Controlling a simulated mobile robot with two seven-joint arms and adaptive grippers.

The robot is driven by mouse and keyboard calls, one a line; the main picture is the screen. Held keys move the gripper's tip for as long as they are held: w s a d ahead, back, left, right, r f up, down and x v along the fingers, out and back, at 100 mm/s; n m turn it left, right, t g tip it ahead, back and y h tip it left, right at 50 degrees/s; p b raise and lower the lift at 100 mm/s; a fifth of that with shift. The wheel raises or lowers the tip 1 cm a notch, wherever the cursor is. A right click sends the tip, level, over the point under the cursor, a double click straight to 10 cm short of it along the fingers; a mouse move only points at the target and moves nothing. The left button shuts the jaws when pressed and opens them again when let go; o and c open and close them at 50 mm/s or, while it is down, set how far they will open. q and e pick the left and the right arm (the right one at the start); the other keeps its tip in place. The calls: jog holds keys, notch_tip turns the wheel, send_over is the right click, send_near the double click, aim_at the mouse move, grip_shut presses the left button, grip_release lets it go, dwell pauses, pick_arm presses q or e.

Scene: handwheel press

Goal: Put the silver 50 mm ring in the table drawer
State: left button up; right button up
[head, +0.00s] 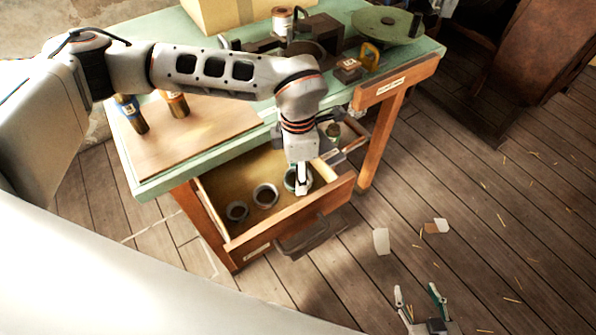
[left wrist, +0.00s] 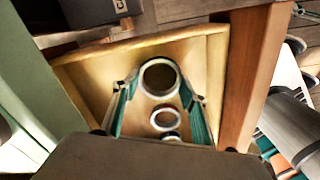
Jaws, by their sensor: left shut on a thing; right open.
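The table drawer (head: 335,192) is pulled open below the green-topped table. My left gripper (head: 302,189) points down into its right part, shut on a grey metal ring (head: 289,181). In the left wrist view this ring (left wrist: 160,77) sits between the fingertips (left wrist: 160,84), over the drawer floor; I cannot tell whether it touches the floor. Two smaller-looking grey rings, one nearer the middle (head: 265,195) and one nearer the left (head: 237,211), lie in the drawer. Ring sizes cannot be read. My right gripper (head: 420,300) is open and empty over the wooden floor.
A wooden board (head: 190,135) with two cylinders, one blue-banded (head: 131,113), lies on the tabletop. A press with a green handwheel (head: 388,25) stands at the back. A small tray (head: 350,135) sits right of the drawer. Paper scraps (head: 381,241) lie on the floor.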

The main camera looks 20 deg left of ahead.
pick_arm(q)
jog(key=shift+f, duration=0.1)
jog(key=o, duration=1)
notch_tip(320, 180, up, 12)
jog(key=shift+r+p, duration=0.15)
jog(key=shift+p, duration=0.6)
